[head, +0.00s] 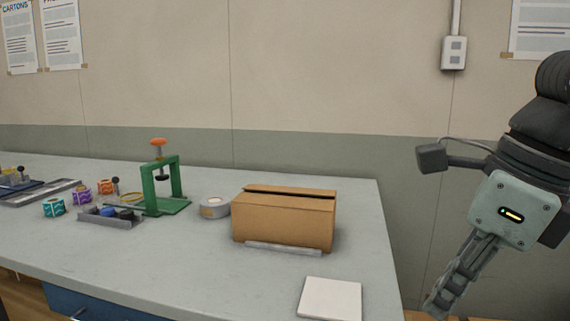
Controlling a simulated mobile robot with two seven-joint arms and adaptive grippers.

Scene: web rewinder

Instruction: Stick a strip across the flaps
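A brown cardboard box (284,222) stands on the grey table, right of its middle. Its top flaps (290,193) lie nearly closed, with a dark gap along the back. A grey tape roll (214,208) lies on the table just left of the box. My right gripper (438,304) hangs at the right, beyond the table's right edge and apart from the box, fingers pointing down. The fingers are seen side-on and overlap, so their opening is unclear. Nothing shows in them. My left gripper is out of view.
A low grey strip (283,249) lies along the box's front base. A white square pad (330,299) lies at the table's front right. A green press (163,187), a grey tray (108,217) and several small colored cubes stand left. The table's front middle is clear.

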